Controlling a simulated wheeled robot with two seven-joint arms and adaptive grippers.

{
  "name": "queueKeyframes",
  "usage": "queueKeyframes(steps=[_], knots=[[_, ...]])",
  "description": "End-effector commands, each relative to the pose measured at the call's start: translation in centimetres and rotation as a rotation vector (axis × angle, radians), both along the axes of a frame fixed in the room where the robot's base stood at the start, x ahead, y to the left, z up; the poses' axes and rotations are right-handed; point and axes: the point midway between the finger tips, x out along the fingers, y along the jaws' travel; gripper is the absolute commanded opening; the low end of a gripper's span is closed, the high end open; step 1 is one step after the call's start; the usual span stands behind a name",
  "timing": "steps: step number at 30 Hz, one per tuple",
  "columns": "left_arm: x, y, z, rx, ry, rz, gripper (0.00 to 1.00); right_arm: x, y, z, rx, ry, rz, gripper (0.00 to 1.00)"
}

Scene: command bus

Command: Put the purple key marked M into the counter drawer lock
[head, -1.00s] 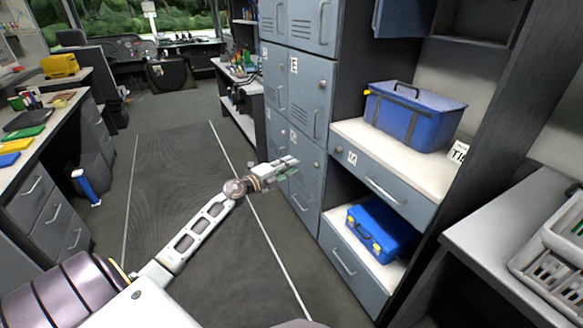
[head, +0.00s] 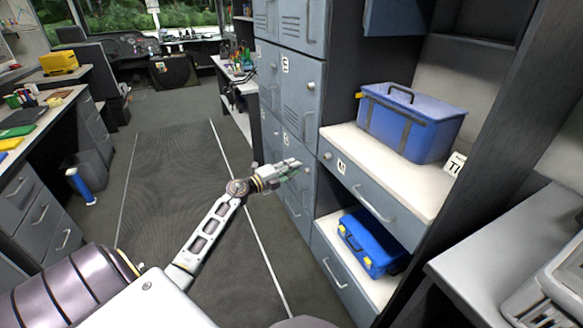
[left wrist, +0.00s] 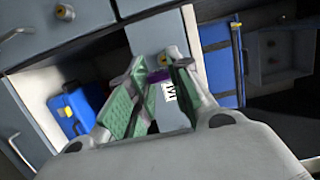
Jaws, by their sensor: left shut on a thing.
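The counter drawer (head: 365,190) is shut, under the counter top. Its lock (head: 327,156) is a small round knob at the drawer's left end, beside a white label (head: 341,167). In the left wrist view the brass-coloured lock (left wrist: 163,59) shows beyond my fingertips, and the label reads M (left wrist: 169,91). My left gripper (head: 291,168) is in front of the lockers, left of the drawer and apart from it. In the left wrist view its green-padded fingers (left wrist: 158,80) are shut on the purple key (left wrist: 153,94), which they mostly hide. My right gripper is out of view.
A blue toolbox (head: 410,120) stands on the counter top. A blue case (head: 370,245) lies on the open shelf below the drawer. Grey lockers (head: 300,105) stand left of the counter. A grey bench (head: 500,260) is at the right. The aisle floor (head: 165,190) is clear.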

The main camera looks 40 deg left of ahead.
Motion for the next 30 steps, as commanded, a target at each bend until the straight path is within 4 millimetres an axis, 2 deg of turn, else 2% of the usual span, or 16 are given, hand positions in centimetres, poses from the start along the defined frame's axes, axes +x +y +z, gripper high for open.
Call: queueKeyframes(steps=[8, 16, 30], knots=[[0.0, 0.0, -0.1, 0.000, 0.000, 0.000, 0.03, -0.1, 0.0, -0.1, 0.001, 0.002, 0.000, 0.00], [0.0, -0.1, 0.0, 0.000, 0.000, 0.000, 0.03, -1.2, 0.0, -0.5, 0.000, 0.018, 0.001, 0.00], [1.2, -0.7, 0.0, 0.000, -0.001, 0.000, 0.03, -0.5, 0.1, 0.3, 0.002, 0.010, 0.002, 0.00]])
